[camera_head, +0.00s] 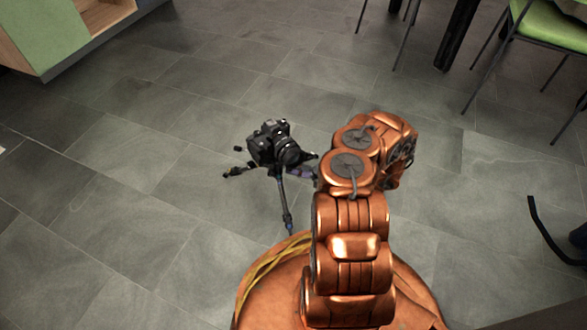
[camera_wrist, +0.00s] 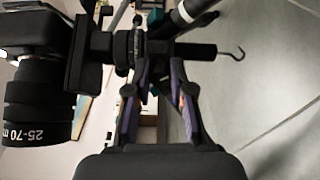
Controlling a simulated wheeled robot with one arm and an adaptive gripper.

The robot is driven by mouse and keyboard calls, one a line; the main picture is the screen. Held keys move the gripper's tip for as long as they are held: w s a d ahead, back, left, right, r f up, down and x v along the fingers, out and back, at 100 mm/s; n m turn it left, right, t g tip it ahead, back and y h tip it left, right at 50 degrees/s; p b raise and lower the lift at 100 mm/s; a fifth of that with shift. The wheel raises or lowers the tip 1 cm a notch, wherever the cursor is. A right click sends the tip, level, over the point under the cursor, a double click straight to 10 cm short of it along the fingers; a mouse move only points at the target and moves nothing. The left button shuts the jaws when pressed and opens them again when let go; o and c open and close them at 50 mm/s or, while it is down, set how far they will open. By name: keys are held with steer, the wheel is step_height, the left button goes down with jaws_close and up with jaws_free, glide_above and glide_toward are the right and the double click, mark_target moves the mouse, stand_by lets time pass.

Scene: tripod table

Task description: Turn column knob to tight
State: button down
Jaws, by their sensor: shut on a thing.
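The black tripod (camera_head: 285,208) stands on the floor with its legs spread and a black camera (camera_head: 268,140) on top. In the wrist view the camera (camera_wrist: 38,90) is at the left, and the tripod's dark column (camera_wrist: 195,50) runs sideways across the top, ending in a hook at the right. My gripper (camera_wrist: 161,66) reaches the column's collar area, with its purple-padded fingers on either side of a small part there. It is shut on this part, which appears to be the column knob; the fingers mostly hide it. In the head view my gripper (camera_head: 302,172) is partly hidden beside the tripod.
Green chairs (camera_head: 552,25) and dark table legs (camera_head: 458,35) stand at the upper right. A green and wooden cabinet (camera_head: 50,35) is at the upper left. The tiled floor around the tripod is clear. A dark curved object (camera_head: 555,235) is at the right edge.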

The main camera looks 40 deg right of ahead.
steer(key=m, duration=1.3)
steer(key=shift+m+p, duration=0.3)
steer(key=shift+m, duration=0.1)
steer(key=c, duration=1)
jaws_free()
steer(key=shift+s+d, duration=0.1)
steer(key=v, duration=1.1)
steer(key=shift+s+d, duration=0.2)
steer(key=shift+s, duration=0.2)
